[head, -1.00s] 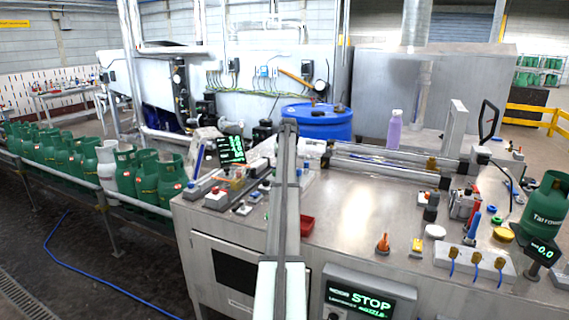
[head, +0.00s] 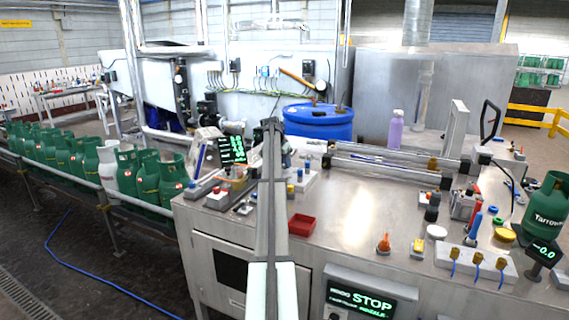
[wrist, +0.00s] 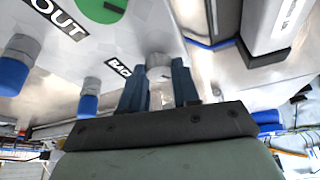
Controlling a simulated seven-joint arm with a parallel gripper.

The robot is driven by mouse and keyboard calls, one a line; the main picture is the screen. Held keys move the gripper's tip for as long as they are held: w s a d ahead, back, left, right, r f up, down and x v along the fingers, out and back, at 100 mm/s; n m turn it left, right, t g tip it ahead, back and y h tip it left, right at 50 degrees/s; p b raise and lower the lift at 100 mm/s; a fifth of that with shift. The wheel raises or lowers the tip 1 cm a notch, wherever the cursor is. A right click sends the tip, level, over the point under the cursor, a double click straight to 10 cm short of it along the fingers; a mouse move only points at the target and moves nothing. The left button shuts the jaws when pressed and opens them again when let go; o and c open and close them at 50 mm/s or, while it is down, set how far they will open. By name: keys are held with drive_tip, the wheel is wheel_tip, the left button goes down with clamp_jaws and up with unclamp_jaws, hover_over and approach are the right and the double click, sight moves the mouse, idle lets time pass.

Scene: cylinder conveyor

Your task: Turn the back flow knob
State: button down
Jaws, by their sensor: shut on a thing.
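In the wrist view, my gripper (wrist: 159,82) has its two dark blue fingers on either side of a pale grey knob (wrist: 157,62). The fingers are shut on this knob, beside a black label (wrist: 118,67) that reads "BACK". The knob's lower part is partly hidden between the fingers. In the head view my arm hides the gripper and this knob.
In the wrist view, two grey-and-blue knobs (wrist: 88,96) (wrist: 17,62) stand to the left, one near an "OUT" label (wrist: 58,17). In the head view, a red tray (head: 302,224) sits on the steel bench (head: 345,215).

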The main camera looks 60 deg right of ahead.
drive_tip(key=shift+m, duration=0.6)
drive_tip(key=c, duration=0.8)
unclamp_jaws()
drive_tip(key=shift+g, duration=0.3)
drive_tip(key=v, duration=1.3)
drive_tip(key=shift+r, duration=0.4)
